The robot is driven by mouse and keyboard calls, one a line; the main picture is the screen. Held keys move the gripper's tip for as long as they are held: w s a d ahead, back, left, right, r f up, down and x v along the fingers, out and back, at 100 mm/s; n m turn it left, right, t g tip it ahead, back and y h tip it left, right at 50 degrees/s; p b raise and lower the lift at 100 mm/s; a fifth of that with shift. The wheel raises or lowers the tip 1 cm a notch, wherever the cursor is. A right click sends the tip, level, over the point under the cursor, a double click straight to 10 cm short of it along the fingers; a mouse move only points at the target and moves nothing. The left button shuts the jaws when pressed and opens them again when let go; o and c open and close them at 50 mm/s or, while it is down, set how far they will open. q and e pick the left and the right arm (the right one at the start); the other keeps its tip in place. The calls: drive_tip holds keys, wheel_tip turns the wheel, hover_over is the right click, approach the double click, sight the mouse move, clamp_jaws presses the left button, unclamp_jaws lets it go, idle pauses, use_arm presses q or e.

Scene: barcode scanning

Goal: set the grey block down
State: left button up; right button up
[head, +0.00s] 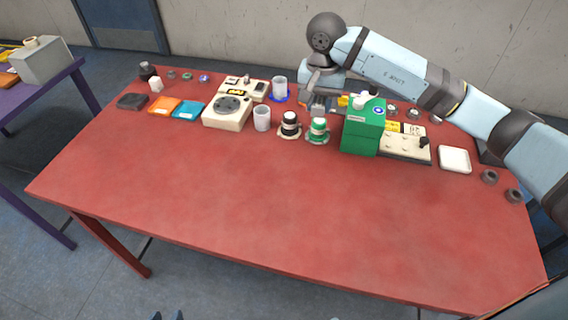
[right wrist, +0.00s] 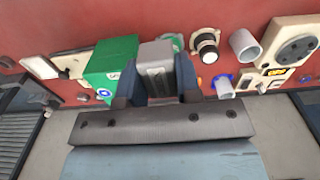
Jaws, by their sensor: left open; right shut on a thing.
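The grey block (right wrist: 155,60) is held between the two dark fingers of my right gripper (right wrist: 160,88) in the right wrist view. In the head view my right gripper (head: 322,100) is at the back of the red table, just left of the green box (head: 362,132). There my arm and fingers hide much of the block, and I cannot tell whether it touches the tabletop. My left gripper (head: 168,316) shows only as two dark tips, apart and empty, at the bottom edge of the head view.
A beige panel (head: 405,146) and a white tray (head: 454,160) lie right. The front of the red table (head: 250,200) is clear.

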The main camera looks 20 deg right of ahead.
sight(312, 163)
drive_tip(key=shift+w+r, duration=0.1)
drive_tip(key=shift+w, duration=0.1)
wheel_tip(312, 163, down, 20)
drive_tip(key=shift+w+r, duration=0.1)
drive_tip(key=shift+r, duration=0.15)
drive_tip(key=shift+f+b, duration=0.15)
drive_tip(key=shift+b, duration=0.2)
drive_tip(key=o, duration=1)
drive_tip(key=shift+c, duration=0.2)
